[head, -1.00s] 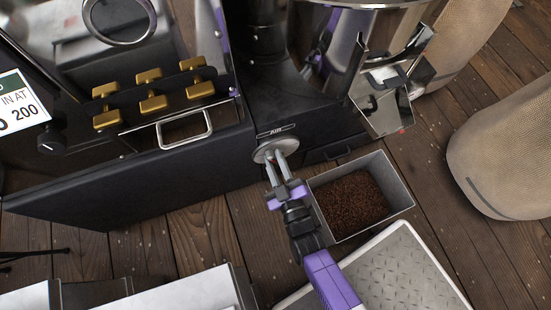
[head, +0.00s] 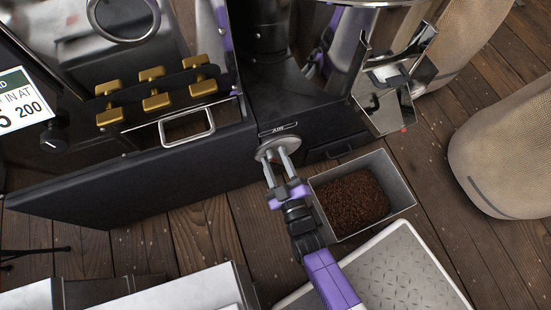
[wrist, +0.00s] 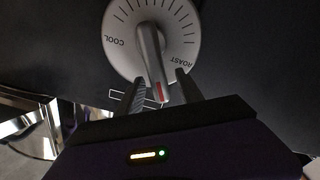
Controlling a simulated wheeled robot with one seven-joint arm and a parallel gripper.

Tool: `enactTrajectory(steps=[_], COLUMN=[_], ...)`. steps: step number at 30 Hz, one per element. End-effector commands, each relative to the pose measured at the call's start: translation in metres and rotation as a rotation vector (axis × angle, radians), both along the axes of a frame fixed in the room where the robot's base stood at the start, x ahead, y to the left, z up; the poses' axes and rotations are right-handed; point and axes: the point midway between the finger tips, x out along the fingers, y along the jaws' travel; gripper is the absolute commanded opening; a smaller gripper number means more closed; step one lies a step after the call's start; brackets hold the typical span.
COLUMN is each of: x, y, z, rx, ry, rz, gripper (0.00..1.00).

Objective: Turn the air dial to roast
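The air dial (head: 268,146) is a round pale disc on the front of the dark machine, under a small "AIR" label (head: 284,129). In the wrist view the dial (wrist: 126,22) shows tick marks, COOL at left and ROAST at right. Its raised bar handle (wrist: 149,50) ends in a red tip (wrist: 159,91) pointing down in the picture, nearer ROAST than COOL but apart from the word. My gripper (head: 276,157) is at the dial. In the wrist view my gripper (wrist: 161,80) is open, one finger on each side of the handle, with gaps showing.
A metal bin of ground-looking brown beans (head: 326,219) stands close right of my gripper. Brass levers (head: 155,102) and a metal handle (head: 186,143) are on the machine at left. A chute (head: 388,111) juts out at right. A treadplate-topped platform (head: 385,272) lies below.

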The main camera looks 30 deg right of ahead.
Motion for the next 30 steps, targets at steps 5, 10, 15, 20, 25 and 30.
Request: enactTrajectory(steps=[5, 10, 15, 20, 25, 30], x=[-0.001, -0.017, -0.046, -0.066, -0.076, -0.077], y=[0.000, 0.004, 0.010, 0.014, 0.015, 0.015], z=[0.001, 0.002, 0.001, 0.001, 0.000, 0.000], rx=[0.001, 0.002, 0.002, 0.001, 0.001, 0.000], ry=[0.000, 0.001, 0.003, 0.002, 0.000, 0.000], rz=[0.000, 0.001, 0.002, 0.001, 0.000, 0.000], gripper=[0.44, 0.44, 0.44, 0.44, 0.44, 0.44])
